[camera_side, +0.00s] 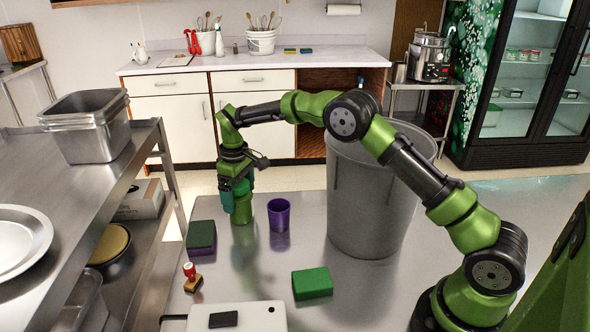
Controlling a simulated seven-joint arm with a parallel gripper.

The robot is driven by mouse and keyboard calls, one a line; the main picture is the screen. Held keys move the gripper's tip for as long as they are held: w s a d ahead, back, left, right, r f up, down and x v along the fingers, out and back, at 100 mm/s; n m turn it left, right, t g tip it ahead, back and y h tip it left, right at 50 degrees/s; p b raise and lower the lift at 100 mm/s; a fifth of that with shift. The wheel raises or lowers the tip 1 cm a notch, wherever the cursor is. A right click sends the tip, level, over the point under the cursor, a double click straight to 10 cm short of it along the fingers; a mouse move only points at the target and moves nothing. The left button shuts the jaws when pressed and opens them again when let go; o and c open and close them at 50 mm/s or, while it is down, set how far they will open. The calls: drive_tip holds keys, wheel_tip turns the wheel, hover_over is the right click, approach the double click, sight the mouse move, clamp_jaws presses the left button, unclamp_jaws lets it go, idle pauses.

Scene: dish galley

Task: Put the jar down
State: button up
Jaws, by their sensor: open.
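A green jar (241,212) stands upright on the steel table, left of the purple cup. My gripper (238,188) points straight down over it, with its teal fingers around or right beside the jar's upper part. The gripper is open. The fingers and the gripper body hide the top of the jar, and I cannot tell whether a finger still touches it.
A purple cup (279,216) stands close right of the jar. A green-topped sponge (201,235), a red-knobbed stamp (191,276), a green sponge (312,284) and a white device (258,315) lie nearer. A tall grey bin (365,215) stands to the right.

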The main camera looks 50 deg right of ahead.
wheel_tip(320, 180, up, 12)
drive_tip(key=shift+r, duration=0.15)
idle(0.3)
wheel_tip(320, 180, down, 13)
drive_tip(key=shift+r, duration=1.9)
drive_tip(key=shift+f, duration=0.15)
